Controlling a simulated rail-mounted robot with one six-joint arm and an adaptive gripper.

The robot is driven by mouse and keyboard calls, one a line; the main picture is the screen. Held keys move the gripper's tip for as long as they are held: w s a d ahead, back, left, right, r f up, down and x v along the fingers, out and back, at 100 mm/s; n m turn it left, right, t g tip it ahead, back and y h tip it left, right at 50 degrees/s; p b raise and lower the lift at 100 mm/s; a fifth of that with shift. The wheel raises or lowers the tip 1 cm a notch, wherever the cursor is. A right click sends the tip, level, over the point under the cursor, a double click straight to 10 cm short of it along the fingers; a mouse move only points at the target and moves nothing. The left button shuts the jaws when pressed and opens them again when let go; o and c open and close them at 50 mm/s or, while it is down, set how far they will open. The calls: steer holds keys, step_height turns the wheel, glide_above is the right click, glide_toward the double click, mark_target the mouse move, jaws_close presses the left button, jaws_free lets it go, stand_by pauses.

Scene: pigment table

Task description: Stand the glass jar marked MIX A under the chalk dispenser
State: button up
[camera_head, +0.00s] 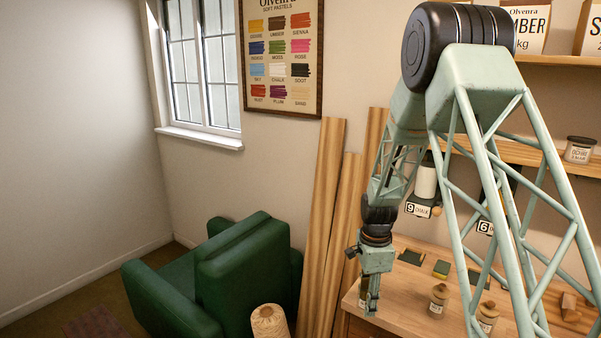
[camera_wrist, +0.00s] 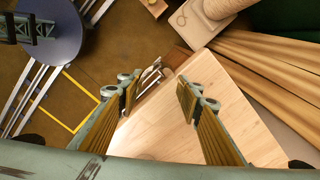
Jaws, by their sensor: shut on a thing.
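My gripper (camera_head: 370,303) hangs over the left end of the wooden worktop, with its fingers pointing down. In the wrist view its two fingers (camera_wrist: 158,92) stand apart on either side of a small, clear, glassy shape (camera_wrist: 151,73), which looks like the glass jar in their grip. Its outline is faint and no MIX A marking can be read. In the head view the jar cannot be made out at the fingertips. The chalk dispenser (camera_head: 426,182), a pale cylinder with a sign reading 9 CHALK, hangs on the wall to the right of my gripper, partly behind my arm.
A sign numbered 6 (camera_head: 485,228) hangs farther right. Tall planks (camera_head: 322,230) lean left of the worktop, near a green armchair (camera_head: 240,275).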

steer(key=n, duration=0.2)
steer(key=s+f+n, duration=0.1)
steer(key=n, duration=0.1)
steer(key=shift+s+f, duration=0.15)
steer(key=n, duration=0.1)
steer(key=s+f+n, duration=0.1)
steer(key=n, duration=0.2)
steer(key=shift+s+f+n, duration=0.15)
steer(key=shift+s+n, duration=0.15)
steer(key=shift+n, duration=0.1)
steer(key=s+f+n+b, duration=0.3)
steer(key=f+n+b, duration=0.3)
steer(key=f+n, duration=0.2)
steer(key=shift+f+n, duration=0.3)
stand_by(0.6)
steer(key=shift+a, duration=0.15)
stand_by(0.7)
